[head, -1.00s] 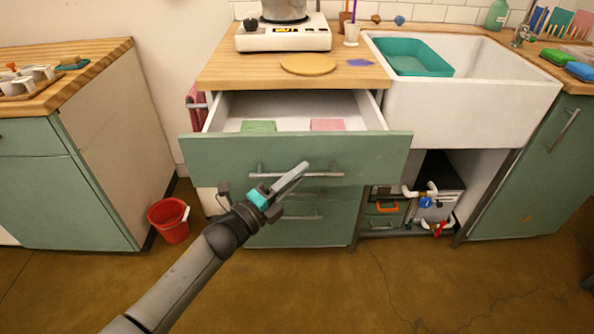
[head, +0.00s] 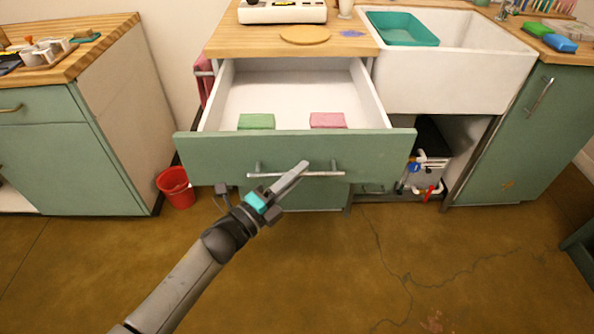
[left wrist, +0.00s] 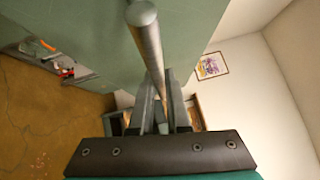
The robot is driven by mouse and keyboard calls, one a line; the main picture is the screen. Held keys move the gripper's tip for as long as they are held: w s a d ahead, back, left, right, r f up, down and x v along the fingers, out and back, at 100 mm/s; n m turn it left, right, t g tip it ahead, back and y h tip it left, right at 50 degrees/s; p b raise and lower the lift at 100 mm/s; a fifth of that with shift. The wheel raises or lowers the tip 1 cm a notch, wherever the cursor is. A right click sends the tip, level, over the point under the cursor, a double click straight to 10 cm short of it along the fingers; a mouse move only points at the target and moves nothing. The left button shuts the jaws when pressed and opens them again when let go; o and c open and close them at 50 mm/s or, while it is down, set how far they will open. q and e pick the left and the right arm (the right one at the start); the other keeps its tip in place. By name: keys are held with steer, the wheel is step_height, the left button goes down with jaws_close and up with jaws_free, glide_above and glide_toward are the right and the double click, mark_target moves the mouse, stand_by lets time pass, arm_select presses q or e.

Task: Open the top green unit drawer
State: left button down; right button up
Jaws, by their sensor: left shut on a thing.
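The top green drawer (head: 225,160) of the unit is pulled well out, its white inside showing. A green block (head: 256,121) and a pink block (head: 328,120) lie in it near the front panel. My left gripper (head: 292,178) is at the drawer's metal bar handle (head: 325,174) and shut on it. In the left wrist view the handle bar (left wrist: 147,40) runs between the fingers (left wrist: 163,100). The lower drawers are mostly hidden below the open one. My right gripper is not in view.
A wooden counter (head: 235,42) with a round board (head: 305,35) is above the drawer. A white sink (head: 460,85) with a teal basin (head: 402,29) stands right. A red bucket (head: 176,188) stands on the floor at left. The floor in front is clear.

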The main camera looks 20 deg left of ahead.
arm_select(q)
steer(key=c, duration=0.9)
jaws_free()
steer(key=shift+s+a, duration=0.1)
steer(key=p+v, duration=0.2)
steer(key=v, duration=1.3)
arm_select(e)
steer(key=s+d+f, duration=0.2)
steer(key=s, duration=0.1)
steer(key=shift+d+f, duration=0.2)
